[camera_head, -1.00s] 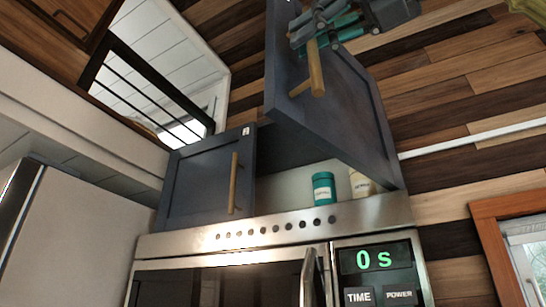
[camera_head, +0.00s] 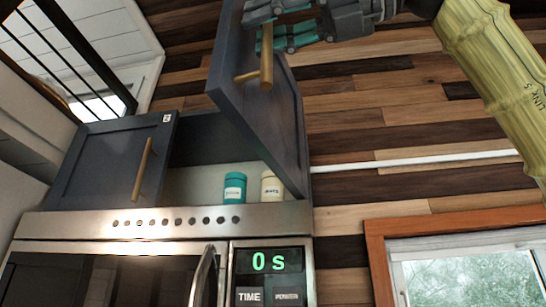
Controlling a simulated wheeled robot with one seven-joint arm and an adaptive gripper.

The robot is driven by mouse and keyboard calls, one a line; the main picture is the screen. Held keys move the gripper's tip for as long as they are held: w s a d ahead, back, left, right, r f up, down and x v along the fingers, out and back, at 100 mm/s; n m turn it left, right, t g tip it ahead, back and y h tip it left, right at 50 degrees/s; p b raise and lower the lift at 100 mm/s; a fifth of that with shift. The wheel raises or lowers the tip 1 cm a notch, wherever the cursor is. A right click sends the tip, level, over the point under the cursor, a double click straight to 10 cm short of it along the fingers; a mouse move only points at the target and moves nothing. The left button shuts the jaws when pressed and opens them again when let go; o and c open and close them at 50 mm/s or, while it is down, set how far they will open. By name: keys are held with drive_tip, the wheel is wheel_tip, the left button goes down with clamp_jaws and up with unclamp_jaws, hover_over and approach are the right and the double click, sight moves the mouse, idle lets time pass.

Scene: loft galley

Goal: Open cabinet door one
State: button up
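The right dark blue-grey cabinet door (camera_head: 268,118) stands swung out, with the cabinet's inside showing to its left. Its gold bar handle (camera_head: 266,66) is on its outer face. The left dark cabinet door (camera_head: 100,165) is shut; it has a gold handle (camera_head: 143,168) and a small white tag (camera_head: 166,118) too small to read.
A teal jar (camera_head: 235,188) and a cream jar (camera_head: 271,187) stand inside the open cabinet. A microwave (camera_head: 165,222) with a green display sits below. A wood-framed window (camera_head: 470,270) is at lower right.

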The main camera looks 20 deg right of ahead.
drive_tip(key=shift+d, duration=0.1)
drive_tip(key=v, duration=1.1)
drive_tip(key=shift+s+d, duration=0.2)
drive_tip(key=shift+d, duration=0.15)
